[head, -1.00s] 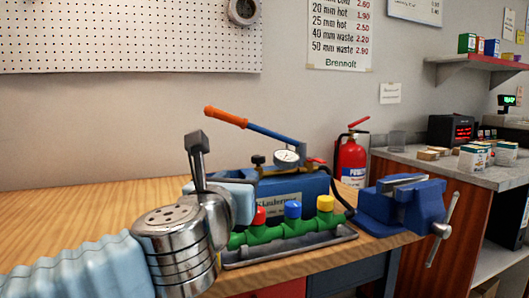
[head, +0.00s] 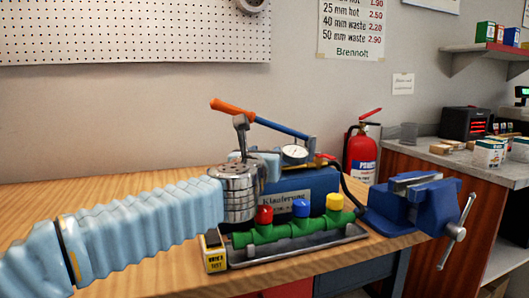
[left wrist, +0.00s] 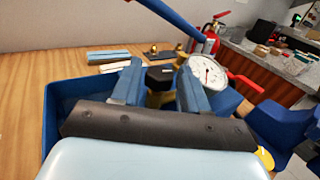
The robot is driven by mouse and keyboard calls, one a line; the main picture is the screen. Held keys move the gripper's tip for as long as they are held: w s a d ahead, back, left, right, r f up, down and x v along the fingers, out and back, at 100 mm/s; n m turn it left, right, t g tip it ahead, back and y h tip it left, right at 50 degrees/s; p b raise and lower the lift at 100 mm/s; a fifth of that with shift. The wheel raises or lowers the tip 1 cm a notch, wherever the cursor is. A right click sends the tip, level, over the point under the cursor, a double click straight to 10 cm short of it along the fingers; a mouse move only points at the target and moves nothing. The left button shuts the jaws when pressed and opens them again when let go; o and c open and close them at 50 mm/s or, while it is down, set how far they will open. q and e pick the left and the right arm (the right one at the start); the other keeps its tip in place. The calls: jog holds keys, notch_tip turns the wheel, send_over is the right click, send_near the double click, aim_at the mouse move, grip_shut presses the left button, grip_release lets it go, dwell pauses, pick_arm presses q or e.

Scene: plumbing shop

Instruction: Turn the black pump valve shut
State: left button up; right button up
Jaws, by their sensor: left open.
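The black pump valve (left wrist: 160,77) is a dark knob on a brass stem, seen in the left wrist view. My left gripper (left wrist: 159,68) is open, with one blue-grey finger on each side of the knob; I cannot tell whether either finger touches it. In the head view the left gripper (head: 264,158) is at the top of the blue pump (head: 292,184) and hides the valve. The white pressure gauge (head: 294,152) is just right of the fingers. My right gripper is not in view.
The pump's orange-handled lever (head: 232,107) slants above the gripper. A green manifold (head: 270,234) with red, blue and yellow caps lies in front. A yellow-black sign (head: 214,252) stands at its left. A blue vise (head: 425,205) is at right. The bench's left back is clear.

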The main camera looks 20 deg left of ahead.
pick_arm(q)
jog(key=shift+w, duration=0.1)
jog(key=c, duration=0.8)
jog(key=shift+o, duration=0.2)
